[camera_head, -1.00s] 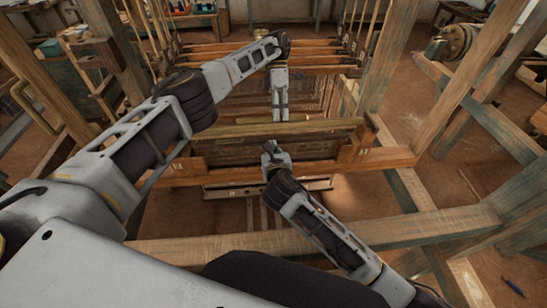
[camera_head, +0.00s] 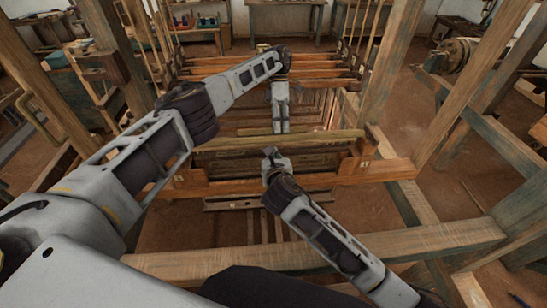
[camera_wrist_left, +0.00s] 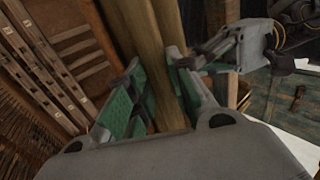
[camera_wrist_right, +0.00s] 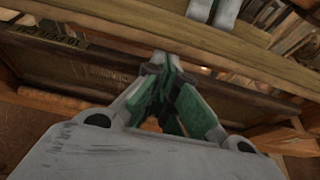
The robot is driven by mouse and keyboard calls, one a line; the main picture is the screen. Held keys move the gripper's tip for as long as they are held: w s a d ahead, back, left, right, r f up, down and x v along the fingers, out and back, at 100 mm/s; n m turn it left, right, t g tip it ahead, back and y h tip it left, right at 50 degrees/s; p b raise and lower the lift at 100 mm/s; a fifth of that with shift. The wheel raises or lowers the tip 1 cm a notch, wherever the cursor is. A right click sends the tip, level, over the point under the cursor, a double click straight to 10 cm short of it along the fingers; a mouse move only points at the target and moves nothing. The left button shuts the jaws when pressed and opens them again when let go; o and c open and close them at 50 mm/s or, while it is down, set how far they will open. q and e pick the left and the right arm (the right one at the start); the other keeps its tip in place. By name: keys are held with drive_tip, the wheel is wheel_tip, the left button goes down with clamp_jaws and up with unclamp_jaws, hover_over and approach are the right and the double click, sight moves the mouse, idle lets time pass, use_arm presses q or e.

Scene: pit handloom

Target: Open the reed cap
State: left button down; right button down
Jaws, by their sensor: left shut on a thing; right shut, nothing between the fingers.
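The reed cap (camera_head: 330,138) is a long pale wooden bar lying across the top of the beater frame. My left gripper (camera_head: 281,130) reaches down over it from the far side. In the left wrist view its green-padded fingers (camera_wrist_left: 162,105) are shut on the reed cap (camera_wrist_left: 148,35). My right gripper (camera_head: 270,152) is on the near side, just below the bar. In the right wrist view its fingers (camera_wrist_right: 170,75) are shut and empty, in front of a dark lettered board (camera_wrist_right: 110,75) under the reed cap (camera_wrist_right: 120,35). Whether they touch either is unclear.
The lower beater rail (camera_head: 320,181) crosses below the reed cap. A thick loom beam (camera_head: 330,240) lies nearer to me. Wooden posts (camera_head: 395,60) stand to the sides, and several orange-brown bars (camera_head: 225,70) lie behind. Bare floor (camera_head: 460,190) shows at the right.

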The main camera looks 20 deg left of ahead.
use_arm(q)
drive_tip(key=shift+s+d, duration=0.1)
drive_tip(key=shift+d, duration=0.05)
use_arm(e)
drive_tip(key=shift+w+r, duration=0.3)
drive_tip(key=shift+r, duration=0.35)
use_arm(q)
drive_tip(key=c, duration=1.3)
unclamp_jaws()
drive_tip(key=shift+f, duration=0.1)
use_arm(e)
drive_tip(key=shift+a, duration=0.1)
drive_tip(key=shift+s+f, duration=0.1)
